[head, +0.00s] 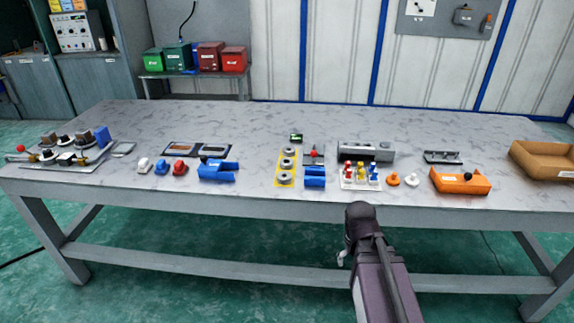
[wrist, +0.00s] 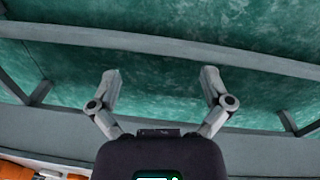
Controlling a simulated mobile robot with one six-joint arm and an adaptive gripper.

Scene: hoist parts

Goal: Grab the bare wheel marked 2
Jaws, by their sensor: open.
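Three grey bare wheels sit in a row on a yellow plate (head: 278,182) in the middle of the table: a far wheel (head: 288,152), a middle wheel (head: 287,163) and a near wheel (head: 285,178). Their marks are too small to read, so I cannot tell which is marked 2. My gripper (wrist: 160,76) is open and empty in the wrist view, with green floor and a table rail behind its fingers. No wheel shows in the wrist view. In the head view my arm is in front of the table's near edge, right of the wheels.
A blue block (head: 315,182) stands close right of the near wheel. A grey fixture with a red knob (head: 313,154) is beside the far wheels. A blue holder (head: 217,172) is to the left. A white rack (head: 350,184) of coloured pegs and an orange box (head: 461,184) are to the right.

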